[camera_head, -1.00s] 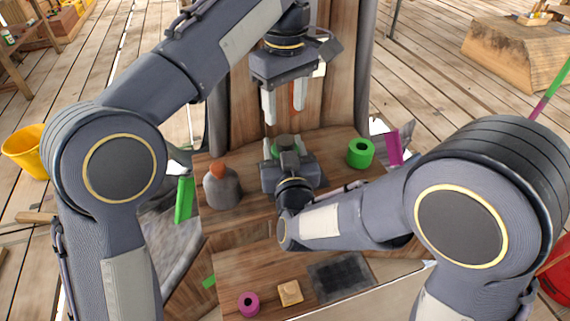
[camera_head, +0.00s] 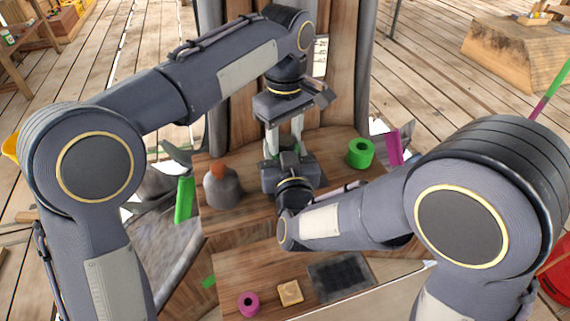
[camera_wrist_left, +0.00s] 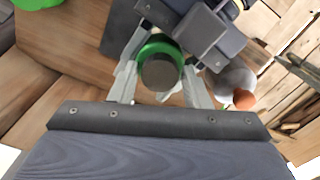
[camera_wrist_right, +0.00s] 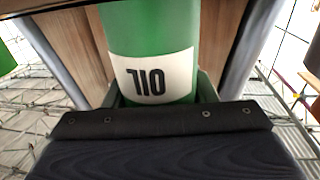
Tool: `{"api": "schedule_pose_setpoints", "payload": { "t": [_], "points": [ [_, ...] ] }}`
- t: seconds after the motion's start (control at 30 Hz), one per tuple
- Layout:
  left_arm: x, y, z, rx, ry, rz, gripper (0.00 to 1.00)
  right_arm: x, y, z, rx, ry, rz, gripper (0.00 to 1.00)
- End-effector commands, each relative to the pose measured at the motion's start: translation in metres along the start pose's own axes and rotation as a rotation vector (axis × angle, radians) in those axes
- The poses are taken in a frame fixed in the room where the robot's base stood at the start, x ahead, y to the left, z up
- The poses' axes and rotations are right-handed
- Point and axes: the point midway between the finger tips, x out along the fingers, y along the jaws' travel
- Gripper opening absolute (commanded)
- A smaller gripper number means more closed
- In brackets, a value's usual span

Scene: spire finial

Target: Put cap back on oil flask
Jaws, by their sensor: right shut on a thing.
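The green oil flask (camera_wrist_right: 150,35) carries a white label with black letters that show upside down in the right wrist view. My right gripper (camera_head: 287,160) is shut on the flask, which stands over the wooden bench. My left gripper (camera_head: 284,140) points down over the flask top. Its two fingers are apart, one on either side of the flask's green rim (camera_wrist_left: 158,47) in the left wrist view. A dark round disc (camera_wrist_left: 160,72) shows inside that rim. I cannot tell whether it is the cap or the mouth, nor whether the left fingers touch it.
A grey flask with an orange top (camera_head: 222,188) stands left on the bench. A green ring (camera_head: 361,153) sits to the right. On the lower shelf are a magenta ring (camera_head: 248,304), a tan block (camera_head: 290,292) and a dark tray (camera_head: 340,276). A wooden wall rises behind.

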Motion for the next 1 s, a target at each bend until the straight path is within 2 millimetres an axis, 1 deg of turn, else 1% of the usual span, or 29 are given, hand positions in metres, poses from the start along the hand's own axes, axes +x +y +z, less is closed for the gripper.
{"api": "schedule_pose_setpoints", "payload": {
  "t": [0.03,0.2,0.27,0.37,0.47,0.57,1.0],
  "points": [
    [-0.0001,0.0,0.0,0.0,0.0,0.0,0.36,0.0,0.0,-0.0001,0.0,0.0,0.0,0.0],
    [-0.0002,0.0001,0.0001,0.0,0.0,0.0,0.14,0.0,0.0,-0.0001,0.0,0.0,0.0,0.0],
    [-0.0002,0.0001,0.0,0.0,0.0,0.0,0.07,0.0,0.0,-0.0001,0.0,0.0,0.0,0.0],
    [-0.0002,0.0001,0.0,0.02,0.0,0.0,0.07,0.0,0.0,-0.0001,0.0,0.0,0.0,0.0],
    [0.0,0.0,-0.0001,0.137,-0.001,0.0,0.07,0.0,0.0,-0.0001,0.0,0.0,0.0,0.0],
    [0.0002,0.0001,0.0001,0.366,-0.001,0.0,0.07,0.0,-0.0001,-0.0001,0.0,0.0,0.0,0.0],
    [0.001,0.0001,-0.0001,1.553,-0.001,0.002,0.07,0.0,-0.0001,-0.0001,0.0,0.0,0.0,0.0]
  ]
}}
